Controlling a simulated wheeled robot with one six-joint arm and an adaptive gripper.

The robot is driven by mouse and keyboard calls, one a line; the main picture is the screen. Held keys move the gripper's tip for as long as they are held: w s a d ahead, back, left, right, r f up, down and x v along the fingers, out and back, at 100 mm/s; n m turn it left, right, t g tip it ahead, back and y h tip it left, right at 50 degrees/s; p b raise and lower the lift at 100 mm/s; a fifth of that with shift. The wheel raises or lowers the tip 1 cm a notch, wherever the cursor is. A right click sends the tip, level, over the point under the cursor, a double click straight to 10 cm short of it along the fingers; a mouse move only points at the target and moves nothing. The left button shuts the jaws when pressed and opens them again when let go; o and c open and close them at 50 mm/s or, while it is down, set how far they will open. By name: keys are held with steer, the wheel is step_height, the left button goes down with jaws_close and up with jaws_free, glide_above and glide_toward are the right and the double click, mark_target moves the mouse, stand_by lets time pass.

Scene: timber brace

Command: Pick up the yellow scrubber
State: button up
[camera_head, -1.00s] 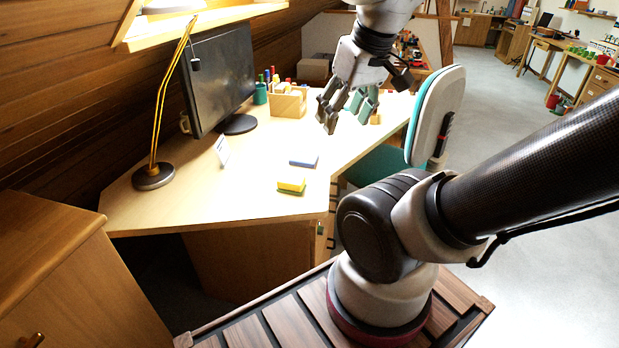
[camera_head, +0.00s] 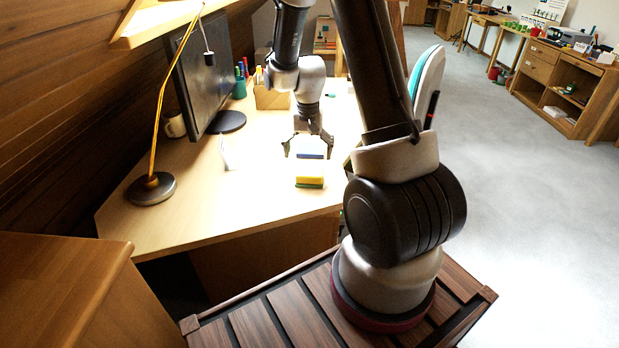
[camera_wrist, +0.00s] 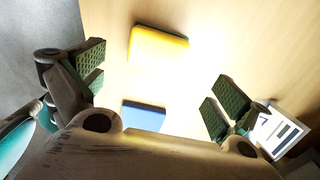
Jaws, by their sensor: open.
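The yellow scrubber (camera_head: 309,175), a small block with a dark green layer, lies on the desk (camera_head: 240,205) near its front right edge. It also shows in the wrist view (camera_wrist: 158,46), beyond my fingertips and between their lines. A blue block (camera_head: 311,154) lies just behind it; in the wrist view the blue block (camera_wrist: 144,115) sits between my fingers, partly hidden by the gripper body. My gripper (camera_head: 309,150) points down over the blue block, slightly behind the scrubber. Its fingers (camera_wrist: 166,92) are spread wide with nothing held.
A white card (camera_head: 226,155) stands left of the scrubber. The lamp (camera_head: 150,188), monitor (camera_head: 205,75) and pen cup (camera_head: 239,88) are on the desk's left and back. A chair (camera_head: 428,85) is at the right.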

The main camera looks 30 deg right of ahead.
mark_target(309, 171)
steer(key=f, duration=0.7)
steer(key=shift+s+f, duration=0.25)
steer(key=shift+s, duration=0.1)
steer(key=c, duration=1.1)
